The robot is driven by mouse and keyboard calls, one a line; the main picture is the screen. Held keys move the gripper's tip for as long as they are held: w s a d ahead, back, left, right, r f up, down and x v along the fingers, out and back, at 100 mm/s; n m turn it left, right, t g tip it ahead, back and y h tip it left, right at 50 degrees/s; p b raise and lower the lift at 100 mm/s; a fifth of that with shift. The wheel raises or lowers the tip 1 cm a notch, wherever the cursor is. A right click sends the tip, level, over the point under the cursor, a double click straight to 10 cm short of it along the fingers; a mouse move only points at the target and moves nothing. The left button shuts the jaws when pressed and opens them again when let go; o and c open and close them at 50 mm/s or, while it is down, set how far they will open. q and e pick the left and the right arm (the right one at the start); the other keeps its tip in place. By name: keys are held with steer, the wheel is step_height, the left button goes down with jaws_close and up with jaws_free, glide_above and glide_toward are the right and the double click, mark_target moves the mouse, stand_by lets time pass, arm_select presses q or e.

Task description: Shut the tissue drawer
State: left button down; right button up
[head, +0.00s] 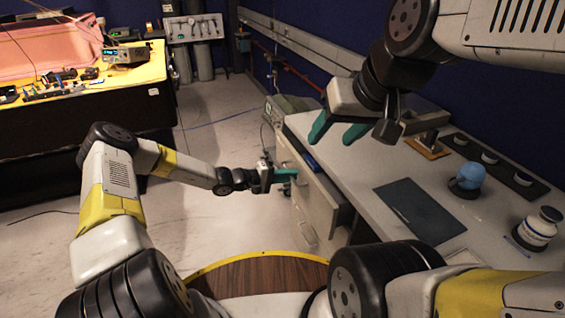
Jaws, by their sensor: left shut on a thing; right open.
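A pale grey drawer unit (325,208) stands under the left side of the counter, with a front that juts out past the counter edge. A dark gap shows behind this front, so a drawer looks partly open; its contents are mostly hidden. My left gripper (284,175), with teal fingers, is shut at the upper part of the drawer front, apparently on a handle that the fingers hide. My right gripper (337,130) is open and empty, with teal fingertips apart, above the left part of the counter.
The grey counter (365,160) bears a dark flat pad (418,210), a blue round item (469,176) and a white jar (538,228). A round wooden top (262,275) with a yellow rim is in front. Floor left of the drawers is clear.

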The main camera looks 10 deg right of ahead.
arm_select(q)
steer(key=c, duration=1.5)
jaws_free()
steer(key=shift+v, duration=3.9)
steer(key=shift+a, duration=0.1)
